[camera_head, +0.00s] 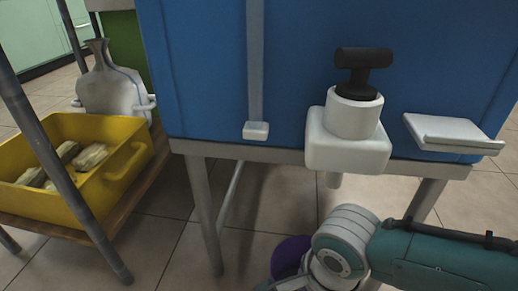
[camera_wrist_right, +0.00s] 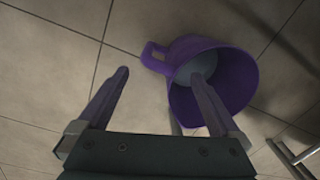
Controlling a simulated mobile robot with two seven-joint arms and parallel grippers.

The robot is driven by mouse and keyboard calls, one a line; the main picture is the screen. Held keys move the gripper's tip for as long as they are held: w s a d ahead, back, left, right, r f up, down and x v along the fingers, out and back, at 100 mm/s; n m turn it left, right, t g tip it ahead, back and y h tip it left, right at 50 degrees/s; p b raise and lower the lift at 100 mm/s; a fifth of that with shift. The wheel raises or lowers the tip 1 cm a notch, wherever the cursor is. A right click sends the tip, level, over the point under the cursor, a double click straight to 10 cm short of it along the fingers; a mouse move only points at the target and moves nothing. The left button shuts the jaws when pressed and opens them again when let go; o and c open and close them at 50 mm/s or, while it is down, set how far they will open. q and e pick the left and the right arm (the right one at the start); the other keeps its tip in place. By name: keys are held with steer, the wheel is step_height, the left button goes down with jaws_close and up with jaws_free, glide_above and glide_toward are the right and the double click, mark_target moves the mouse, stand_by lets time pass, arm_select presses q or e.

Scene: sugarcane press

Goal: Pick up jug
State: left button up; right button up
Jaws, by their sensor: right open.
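The purple jug (camera_head: 288,255) shows at the bottom of the head view, partly hidden behind my right arm. In the right wrist view the jug (camera_wrist_right: 239,82) has its open mouth toward the camera and its handle on the upper left. Something pale grey shows inside, either its bottom or contents; I cannot tell which. My right gripper (camera_wrist_right: 158,74) is open with nothing between its fingers. Its right finger overlaps the jug's mouth in the picture, and I cannot tell whether they touch. My left gripper is not in view.
A blue machine (camera_head: 220,70) on grey legs stands above, with a white spout block and black tap (camera_head: 362,60). A white ledge (camera_head: 455,133) juts out at right. At left, a yellow crate (camera_head: 98,205) and a pale vessel (camera_head: 112,90) sit on a wooden shelf.

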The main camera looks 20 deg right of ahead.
steer(key=shift+m, duration=0.8)
steer(key=f+b, duration=1)
steer(key=b, duration=0.1)
steer(key=shift+w+d+f, duration=0.25)
steer(key=shift+w+d, duration=0.05)
steer(key=shift+d, duration=0.05)
